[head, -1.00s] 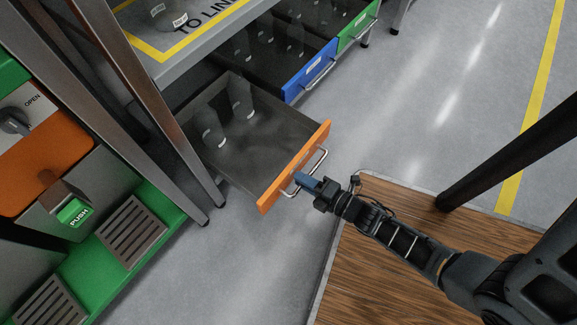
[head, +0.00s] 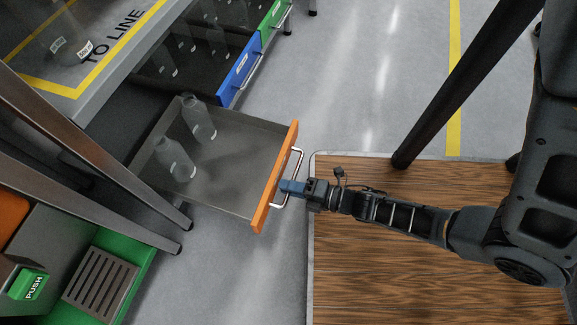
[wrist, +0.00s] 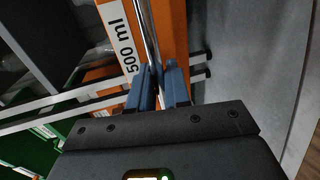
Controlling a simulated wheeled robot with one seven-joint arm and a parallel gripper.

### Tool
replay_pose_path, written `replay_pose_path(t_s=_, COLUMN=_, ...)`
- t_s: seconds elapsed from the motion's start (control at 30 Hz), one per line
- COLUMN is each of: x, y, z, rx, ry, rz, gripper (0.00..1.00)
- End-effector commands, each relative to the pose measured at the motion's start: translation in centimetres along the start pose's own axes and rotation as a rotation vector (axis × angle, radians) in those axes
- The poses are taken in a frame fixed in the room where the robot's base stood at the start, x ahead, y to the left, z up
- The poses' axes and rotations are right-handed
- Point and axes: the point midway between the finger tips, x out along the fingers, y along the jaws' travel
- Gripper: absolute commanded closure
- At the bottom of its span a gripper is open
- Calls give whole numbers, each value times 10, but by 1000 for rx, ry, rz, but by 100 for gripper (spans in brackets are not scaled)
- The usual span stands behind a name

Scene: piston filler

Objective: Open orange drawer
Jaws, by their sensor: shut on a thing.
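The orange drawer (head: 273,180) is pulled well out from under the grey table and holds clear bottles (head: 198,118) standing on its grey floor. Its silver bar handle (head: 297,160) is on the orange front. My gripper (head: 293,187) is shut on this handle, with its blue fingers on either side of the bar. In the wrist view the fingers (wrist: 160,88) close around the handle bar (wrist: 149,30), beside the orange front (wrist: 174,40) with a white "500 ml" label (wrist: 122,40).
Table legs (head: 130,190) and a green machine base (head: 125,265) are at the left. Grey floor (head: 330,90) is free to the right of the drawers.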

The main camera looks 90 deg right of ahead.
Motion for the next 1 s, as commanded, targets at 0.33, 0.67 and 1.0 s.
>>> replay_pose_path(t_s=0.33, x=0, y=-1, z=0, rx=0, ry=1, rz=-3, gripper=69)
replay_pose_path(t_s=0.67, x=-15, y=0, z=0, rx=0, ry=0, rz=-5, gripper=69)
replay_pose_path(t_s=1.0, x=-67, y=0, z=0, rx=1, ry=0, rz=-5, gripper=69)
